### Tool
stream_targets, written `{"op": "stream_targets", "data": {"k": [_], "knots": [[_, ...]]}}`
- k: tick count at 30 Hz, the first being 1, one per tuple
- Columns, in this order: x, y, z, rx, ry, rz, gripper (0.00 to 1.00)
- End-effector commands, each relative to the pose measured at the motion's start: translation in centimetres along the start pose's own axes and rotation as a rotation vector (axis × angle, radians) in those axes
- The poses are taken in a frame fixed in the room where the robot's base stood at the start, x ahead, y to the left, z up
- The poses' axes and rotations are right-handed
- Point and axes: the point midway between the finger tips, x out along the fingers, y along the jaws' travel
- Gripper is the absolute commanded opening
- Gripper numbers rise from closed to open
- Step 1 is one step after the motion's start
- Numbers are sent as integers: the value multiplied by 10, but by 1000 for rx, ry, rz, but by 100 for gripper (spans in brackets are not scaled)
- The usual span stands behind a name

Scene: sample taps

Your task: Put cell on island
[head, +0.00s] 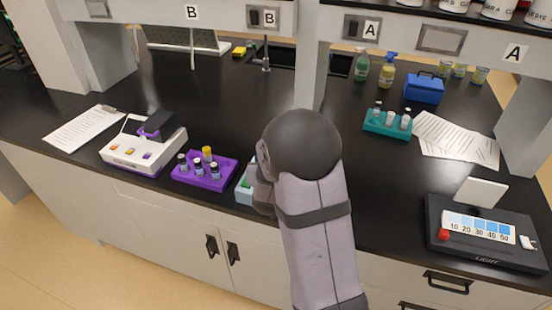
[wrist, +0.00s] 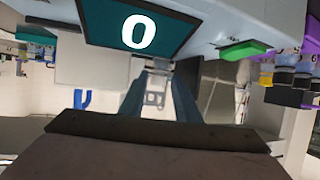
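My gripper (wrist: 160,75) points at a pale device in the wrist view, its two blue-grey fingers close together. A small pale shape shows between the fingers; I cannot tell whether it is a cell or a gripper part. The device's dark teal screen (wrist: 140,30) reads 0, and a green part (wrist: 244,49) sits beside it. In the head view this light blue device (head: 243,196) is mostly hidden behind my arm, as is my gripper. I cannot identify the cell or the island for certain.
A purple rack (head: 222,178) with several vials and a white instrument (head: 120,156) stand to the left. A teal rack (head: 376,127), papers (head: 460,138) and a blue box (head: 424,90) lie to the right. A dark light box (head: 480,258) is at the front right.

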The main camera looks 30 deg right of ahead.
Motion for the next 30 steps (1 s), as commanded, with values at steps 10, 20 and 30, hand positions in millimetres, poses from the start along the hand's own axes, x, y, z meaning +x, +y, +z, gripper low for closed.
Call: {"op": "stream_targets", "data": {"k": [10, 20, 30], "knots": [[27, 1, 0, 1, 0, 0, 29], [28, 1, 0, 1, 1, 0, 15], [28, 1, 1, 0, -1, 0, 0]]}}
